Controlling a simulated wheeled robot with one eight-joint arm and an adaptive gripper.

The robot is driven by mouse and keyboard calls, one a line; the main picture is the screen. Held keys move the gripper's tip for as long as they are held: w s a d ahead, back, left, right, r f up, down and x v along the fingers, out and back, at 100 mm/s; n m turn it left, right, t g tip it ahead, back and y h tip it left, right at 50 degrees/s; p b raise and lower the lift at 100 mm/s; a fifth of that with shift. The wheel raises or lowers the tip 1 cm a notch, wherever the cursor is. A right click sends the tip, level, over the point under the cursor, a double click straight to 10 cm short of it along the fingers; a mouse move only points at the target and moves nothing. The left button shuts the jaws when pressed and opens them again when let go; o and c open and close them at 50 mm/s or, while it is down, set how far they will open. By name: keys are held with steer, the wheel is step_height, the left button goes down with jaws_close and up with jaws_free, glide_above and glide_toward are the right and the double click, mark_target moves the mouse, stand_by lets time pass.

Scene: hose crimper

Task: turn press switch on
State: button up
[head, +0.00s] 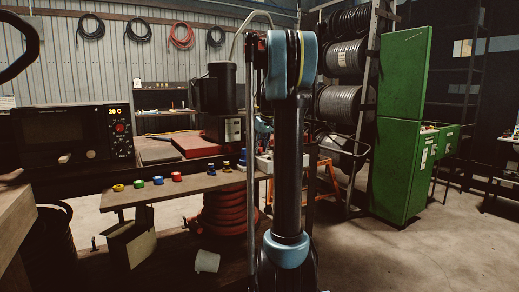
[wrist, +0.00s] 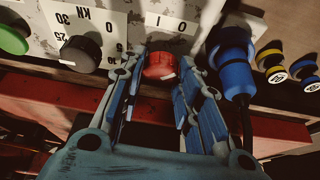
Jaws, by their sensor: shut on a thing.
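The press switch is a red rotary knob (wrist: 160,66) on a pale, worn panel in the wrist view, with a 0 and a 1 marked above it. My gripper (wrist: 160,74) has its two blue-padded fingers on either side of this knob, shut on it. A pale pointer mark shows near the knob's lower edge; I cannot tell exactly which mark it lines up with. In the head view my arm covers the gripper and the switch.
A black dial (wrist: 80,53) with kN marks and a green button (wrist: 13,38) sit left of the switch. A blue plug (wrist: 231,62) with a black cable is close on the right. Colored fittings stand on the bench (head: 187,186). A green cabinet (head: 402,130) stands right.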

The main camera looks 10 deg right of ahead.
steer(key=m+h, duration=0.1)
steer(key=m, duration=0.4)
steer(key=shift+a+h, duration=0.15)
steer(key=shift+h, duration=0.25)
steer(key=m+h, duration=0.1)
steer(key=m, duration=0.3)
steer(key=shift+w+a+h, duration=0.1)
steer(key=shift+a+h, duration=0.05)
steer(key=shift+h, duration=0.25)
steer(key=m+g+h, duration=0.1)
steer(key=m, duration=0.3)
steer(key=shift+m, duration=0.4)
steer(key=shift+w+a+m+g+h, duration=0.15)
steer(key=shift+m+g, duration=0.3)
steer(key=shift+m, duration=0.5)
steer(key=shift+d+m+g+h, duration=0.1)
steer(key=shift+m+g+h, duration=0.25)
steer(key=shift+m, duration=0.6)
steer(key=shift+a, duration=0.1)
steer(key=o, duration=1)
steer(key=shift+o, duration=0.2)
